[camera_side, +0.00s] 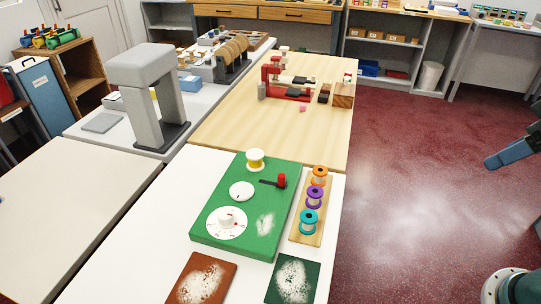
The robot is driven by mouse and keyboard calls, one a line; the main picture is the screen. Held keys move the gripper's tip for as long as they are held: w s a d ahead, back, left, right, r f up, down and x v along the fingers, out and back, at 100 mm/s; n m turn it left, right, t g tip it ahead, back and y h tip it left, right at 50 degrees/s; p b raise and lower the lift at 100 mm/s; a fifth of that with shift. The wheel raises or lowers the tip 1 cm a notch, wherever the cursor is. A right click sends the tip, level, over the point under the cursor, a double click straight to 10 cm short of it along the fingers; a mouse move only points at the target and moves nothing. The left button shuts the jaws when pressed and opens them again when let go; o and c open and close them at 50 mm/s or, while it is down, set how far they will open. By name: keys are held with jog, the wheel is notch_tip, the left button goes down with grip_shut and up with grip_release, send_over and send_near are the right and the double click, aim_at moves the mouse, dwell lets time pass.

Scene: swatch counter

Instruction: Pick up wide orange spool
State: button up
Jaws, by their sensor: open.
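The orange spool (319,176) stands upright at the far end of a narrow wooden strip (296,235). A purple spool (315,196) and a teal spool (309,221) stand in a row in front of it on the same strip. The orange spool shows white at its core, and its lower part is partly hidden by the purple one. Parts of my arm show at the right edge, well away from the spools. My gripper is not in view.
A green board (215,205) lies left of the strip, with a yellow-and-white spool (255,160), white dials (227,223) and a red-knobbed lever (281,181). Brown (203,278) and dark green (293,280) swatches lie in front. Red floor is open to the right.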

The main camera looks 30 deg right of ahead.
dwell(0.3)
jog(key=n+g+y, duration=0.4)
jog(key=n+g, duration=0.2)
jog(key=n, duration=1.2)
send_over(321, 169)
jog(key=d, duration=0.5)
notch_tip(321, 169, down, 12)
jog(key=shift+x, duration=4.3)
jog(key=shift+w+a, duration=0.15)
jog(key=shift+a, duration=0.1)
